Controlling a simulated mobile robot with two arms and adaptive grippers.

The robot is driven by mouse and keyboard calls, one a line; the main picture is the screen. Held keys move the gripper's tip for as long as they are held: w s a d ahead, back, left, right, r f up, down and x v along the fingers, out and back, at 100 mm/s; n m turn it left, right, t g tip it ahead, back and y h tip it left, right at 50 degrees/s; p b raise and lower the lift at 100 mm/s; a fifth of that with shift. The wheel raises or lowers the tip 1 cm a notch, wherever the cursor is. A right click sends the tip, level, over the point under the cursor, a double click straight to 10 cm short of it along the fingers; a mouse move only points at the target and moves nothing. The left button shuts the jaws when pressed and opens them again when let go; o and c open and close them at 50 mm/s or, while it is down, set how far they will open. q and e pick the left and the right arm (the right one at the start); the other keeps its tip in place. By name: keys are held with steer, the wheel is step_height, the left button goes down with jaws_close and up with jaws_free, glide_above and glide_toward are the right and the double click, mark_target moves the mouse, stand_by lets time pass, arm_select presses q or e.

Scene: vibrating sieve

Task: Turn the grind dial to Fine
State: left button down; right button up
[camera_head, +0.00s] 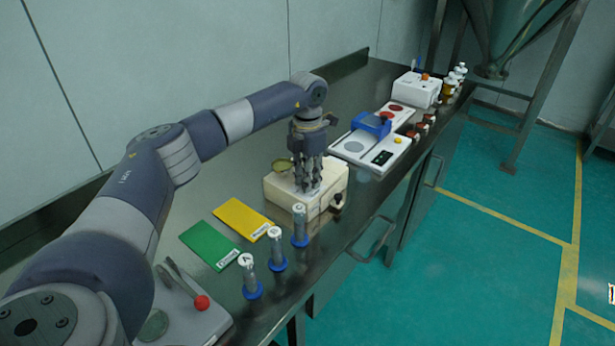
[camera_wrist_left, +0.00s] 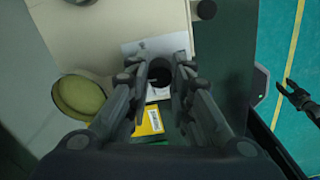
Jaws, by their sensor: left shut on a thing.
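The cream grinder (camera_head: 279,192) stands on the dark bench, with a pale panel on its top. My left gripper (camera_head: 307,187) points straight down at this panel. In the left wrist view its fingers (camera_wrist_left: 160,80) are closed around a dark round dial (camera_wrist_left: 159,74); the fingers hide most of it. The dial's pointer and any Fine mark cannot be read. My right gripper (camera_wrist_left: 294,92) shows small and dark at the right edge of the left wrist view, its fingers apart, over the floor. It is not in the head view.
An olive round cup (camera_head: 283,165) is at the grinder's back left and a black knob (camera_head: 338,200) on its front. A white device with a blue block (camera_head: 372,124) stands beyond.

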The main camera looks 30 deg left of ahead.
arm_select(q)
steer(key=m, duration=0.5)
steer(key=shift+r+m, duration=0.1)
steer(key=shift+m, duration=0.2)
steer(key=m, duration=0.5)
steer(key=shift+m, duration=0.5)
steer(key=shift+w, duration=0.1)
steer(key=c, duration=1.4)
jaws_free()
